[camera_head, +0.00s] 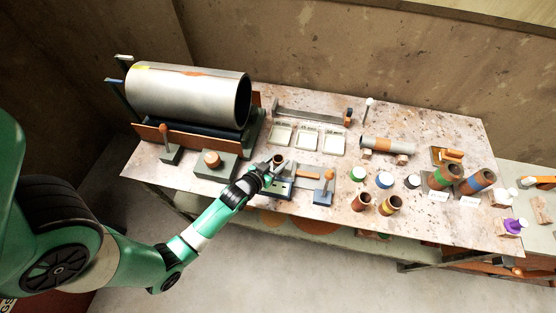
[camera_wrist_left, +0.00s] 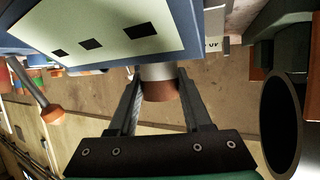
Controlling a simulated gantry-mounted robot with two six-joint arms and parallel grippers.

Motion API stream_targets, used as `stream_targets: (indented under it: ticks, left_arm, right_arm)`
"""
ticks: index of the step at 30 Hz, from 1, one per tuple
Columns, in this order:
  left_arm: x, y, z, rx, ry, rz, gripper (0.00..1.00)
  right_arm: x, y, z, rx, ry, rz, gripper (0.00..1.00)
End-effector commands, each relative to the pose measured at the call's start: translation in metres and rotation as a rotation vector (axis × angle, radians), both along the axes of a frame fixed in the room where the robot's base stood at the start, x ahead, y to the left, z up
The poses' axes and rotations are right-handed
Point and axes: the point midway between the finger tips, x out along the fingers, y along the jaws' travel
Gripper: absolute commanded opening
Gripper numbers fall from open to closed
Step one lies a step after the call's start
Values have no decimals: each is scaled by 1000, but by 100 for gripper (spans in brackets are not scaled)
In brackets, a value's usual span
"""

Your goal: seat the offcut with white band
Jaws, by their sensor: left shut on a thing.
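My left gripper (camera_head: 272,170) is shut on a short reddish-brown tube with a white band, the offcut (camera_head: 278,160). In the left wrist view the offcut (camera_wrist_left: 160,84) sits between the two fingers (camera_wrist_left: 160,100), with the white band at its upper end in the picture. A blue-grey fixture with a pale panel (camera_head: 279,188) is just below the gripper in the head view. In the left wrist view its pale panel with dark squares (camera_wrist_left: 98,32) fills the upper left. I cannot tell whether the offcut touches the fixture. My right gripper is not in view.
A large metal pipe (camera_head: 185,95) lies in a cradle at the back left. Blocks with orange knobs (camera_head: 212,163) stand left of the gripper. Two brown tubes (camera_head: 391,204) and several coloured-capped containers (camera_head: 384,180) stand to the right.

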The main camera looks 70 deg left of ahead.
Motion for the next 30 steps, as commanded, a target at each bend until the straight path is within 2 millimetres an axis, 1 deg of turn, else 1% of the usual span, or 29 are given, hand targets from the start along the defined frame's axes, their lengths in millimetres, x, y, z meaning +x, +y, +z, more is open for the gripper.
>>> stream_targets:
  ticks: [8, 9, 11, 12, 15, 25, 28, 30]
  left_arm:
    - [1, 0, -4, 2, -3, 0, 0]
    - [1, 0, -4, 2, -3, 0, 51]
    - [0, 0, -3, 2, -3, 0, 62]
    - [0, 0, -3, 1, -2, 0, 69]
    - [0, 0, -4, 1, -2, 0, 84]
    - [-3, -2, -3, -1, 2, 0, 84]
    - [-13, -8, 2, -2, 3, 0, 84]
    - [-24, -15, 9, -1, 2, 0, 84]
  right_arm:
    - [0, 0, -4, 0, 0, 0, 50]
    - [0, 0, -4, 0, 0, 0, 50]
    - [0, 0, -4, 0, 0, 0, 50]
    - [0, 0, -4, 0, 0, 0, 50]
    - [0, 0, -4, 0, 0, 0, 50]
    - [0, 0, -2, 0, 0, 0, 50]
    - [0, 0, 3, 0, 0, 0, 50]
    - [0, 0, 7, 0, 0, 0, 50]
